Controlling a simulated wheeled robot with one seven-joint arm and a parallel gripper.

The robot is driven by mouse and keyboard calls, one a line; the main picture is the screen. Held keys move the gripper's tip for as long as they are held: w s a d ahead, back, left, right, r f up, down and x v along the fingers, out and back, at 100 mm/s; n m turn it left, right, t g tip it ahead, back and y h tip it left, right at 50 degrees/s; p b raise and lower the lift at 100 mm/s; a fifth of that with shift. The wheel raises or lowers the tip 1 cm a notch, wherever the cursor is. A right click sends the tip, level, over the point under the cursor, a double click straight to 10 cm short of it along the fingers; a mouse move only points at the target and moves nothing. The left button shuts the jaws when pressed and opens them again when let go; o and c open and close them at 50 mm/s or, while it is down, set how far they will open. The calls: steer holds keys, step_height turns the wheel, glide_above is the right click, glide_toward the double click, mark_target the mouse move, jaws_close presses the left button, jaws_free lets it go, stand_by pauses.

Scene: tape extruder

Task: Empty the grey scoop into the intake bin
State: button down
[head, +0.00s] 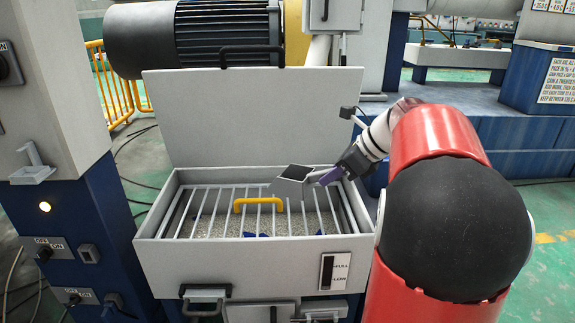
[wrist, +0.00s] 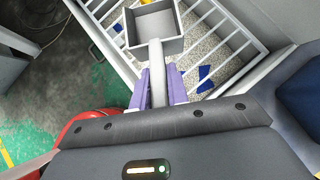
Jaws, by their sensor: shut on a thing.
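The grey scoop (head: 292,181) is held above the slatted grate over the intake bin (head: 160,248), near its right side. In the wrist view the scoop (wrist: 153,27) shows its open pan and its handle running back between the purple fingers. My gripper (head: 335,175) is shut on the scoop's handle; the fingers also show in the wrist view (wrist: 157,88). In the wrist view the pan looks empty, with a bare grey floor. The bin's lid (head: 250,115) stands open. Pale granules (head: 310,222) lie under the bars, with some blue pieces among them.
A yellow handle (head: 259,201) stands up from the middle of the grate, left of the scoop. The raised lid closes off the back. A blue and grey cabinet with switches (head: 65,230) stands at the left. A level gauge (head: 335,271) is on the bin's front.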

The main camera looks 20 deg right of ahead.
steer(key=shift+s+d+f+t+y, duration=0.15)
steer(key=shift+f+t+y, duration=0.15)
steer(key=shift+f, duration=0.05)
steer(key=s+d+r+p, duration=0.1)
steer(key=s, duration=0.1)
steer(key=s+d+r+p, duration=0.1)
steer(key=d+p, duration=0.1)
steer(key=shift+s+d, duration=0.15)
steer(key=shift+s, duration=0.2)
stand_by(0.3)
